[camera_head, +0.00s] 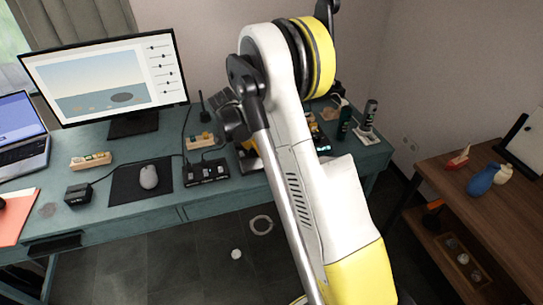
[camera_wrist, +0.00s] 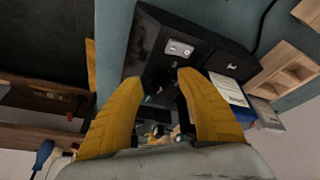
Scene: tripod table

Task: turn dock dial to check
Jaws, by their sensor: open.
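A dark box-shaped device (camera_wrist: 150,32) lies on the teal desk in the wrist view, with a small silver plate (camera_wrist: 179,48) on its top and a pale mark to the right. I take it for the dock, but no dial can be made out clearly. My gripper (camera_wrist: 160,77) is open, its two yellow fingers pointing at the device's near part. Nothing is seen between the fingertips; contact cannot be told. In the head view a black device with several small parts on top (camera_head: 206,172) sits left of my arm, which hides most of my gripper.
A monitor (camera_head: 105,80), laptop (camera_head: 22,135), mouse (camera_head: 148,177) and small black box (camera_head: 78,194) occupy the desk's left. A wooden holder (camera_wrist: 285,72) lies beside the dark device. A brown shelf (camera_head: 490,210) stands at right.

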